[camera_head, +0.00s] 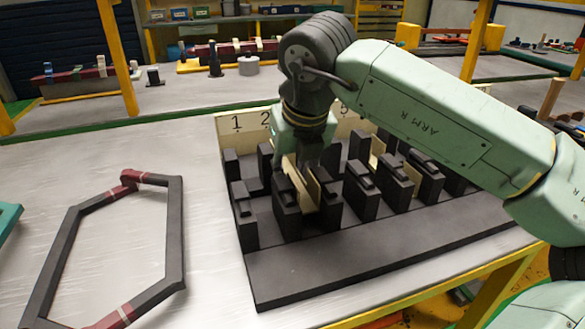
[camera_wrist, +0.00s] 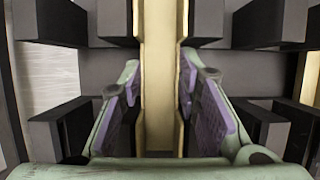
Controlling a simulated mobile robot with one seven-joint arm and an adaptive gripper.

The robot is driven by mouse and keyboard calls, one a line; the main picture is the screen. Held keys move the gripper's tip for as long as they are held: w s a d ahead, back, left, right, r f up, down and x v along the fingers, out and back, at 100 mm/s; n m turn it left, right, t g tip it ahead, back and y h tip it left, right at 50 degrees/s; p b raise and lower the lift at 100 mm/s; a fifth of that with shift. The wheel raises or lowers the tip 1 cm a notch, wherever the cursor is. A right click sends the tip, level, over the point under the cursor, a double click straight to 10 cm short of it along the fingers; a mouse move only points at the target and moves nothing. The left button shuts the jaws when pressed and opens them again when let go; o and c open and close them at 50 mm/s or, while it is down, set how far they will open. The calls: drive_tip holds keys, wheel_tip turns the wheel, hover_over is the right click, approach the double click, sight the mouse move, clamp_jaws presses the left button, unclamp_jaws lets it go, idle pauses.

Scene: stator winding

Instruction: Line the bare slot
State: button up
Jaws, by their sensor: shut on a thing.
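My gripper (camera_head: 308,165) points down over the black slotted stator block (camera_head: 340,262). It is shut on a cream slot liner (camera_head: 299,184), a long upright-walled channel. In the wrist view the liner (camera_wrist: 160,60) runs between the purple finger pads (camera_wrist: 158,95). In the head view it lies between the second and third front teeth from the left. I cannot tell whether its bottom touches the slot floor. Another cream liner (camera_head: 377,150) shows between teeth further right. The gap between the first two teeth shows only dark floor.
A numbered cream board (camera_head: 236,135) stands behind the block; 1, 2 and 5 are readable. A black hexagonal coil (camera_head: 174,230) with red bands lies on the table at left. Free table lies between coil and block. Blocky teeth stand close on both sides of my fingers.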

idle(0.3)
drive_tip(key=o, duration=0.9)
drive_tip(key=shift+o, duration=0.2)
drive_tip(key=shift+r, duration=0.1)
drive_tip(key=shift+r+p, duration=0.4)
drive_tip(key=shift+r, duration=0.3)
wheel_tip(320, 180, up, 8)
drive_tip(key=p, duration=0.4)
drive_tip(key=shift+f+p, duration=0.25)
drive_tip(key=shift+p, duration=0.1)
